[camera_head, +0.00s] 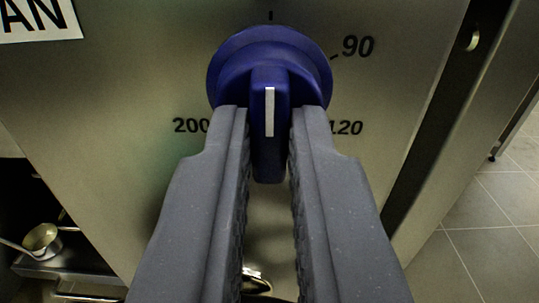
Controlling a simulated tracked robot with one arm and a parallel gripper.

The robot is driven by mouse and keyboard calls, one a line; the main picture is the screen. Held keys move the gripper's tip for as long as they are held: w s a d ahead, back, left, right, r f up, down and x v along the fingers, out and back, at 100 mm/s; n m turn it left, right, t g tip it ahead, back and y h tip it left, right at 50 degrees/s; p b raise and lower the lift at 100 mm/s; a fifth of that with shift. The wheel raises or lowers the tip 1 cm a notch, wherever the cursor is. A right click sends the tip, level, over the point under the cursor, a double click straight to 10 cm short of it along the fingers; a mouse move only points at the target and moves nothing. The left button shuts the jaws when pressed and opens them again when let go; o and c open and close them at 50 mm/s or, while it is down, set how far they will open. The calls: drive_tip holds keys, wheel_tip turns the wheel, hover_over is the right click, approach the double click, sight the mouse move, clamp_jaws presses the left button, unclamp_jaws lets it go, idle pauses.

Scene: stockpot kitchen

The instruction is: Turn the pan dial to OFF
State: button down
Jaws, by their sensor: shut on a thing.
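The pan dial (268,52) is a blue round knob with a raised grip bar on a steel panel, at the upper middle of the view. A white line on the bar runs vertically in the picture. My gripper (269,118) is shut on the bar, one grey finger on each side. The printed marks 90, 120 and 200 show around the dial, with a short tick above it. No OFF mark is legible; the panel below the dial is partly hidden by my fingers.
A white label (38,18) ending in "AN" is at the upper left of the steel panel (130,90). A dark vertical gap borders the panel on the right, with tiled floor (480,220) beyond. A small pan (41,238) sits on a shelf at lower left.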

drive_tip(key=shift+s+f, duration=0.1)
drive_tip(key=shift+f, duration=0.1)
drive_tip(key=c, duration=1.5)
unclamp_jaws()
drive_tip(key=shift+r, duration=0.1)
drive_tip(key=s+p, duration=0.1)
drive_tip(key=s, duration=1.2)
drive_tip(key=shift+s+p, duration=0.35)
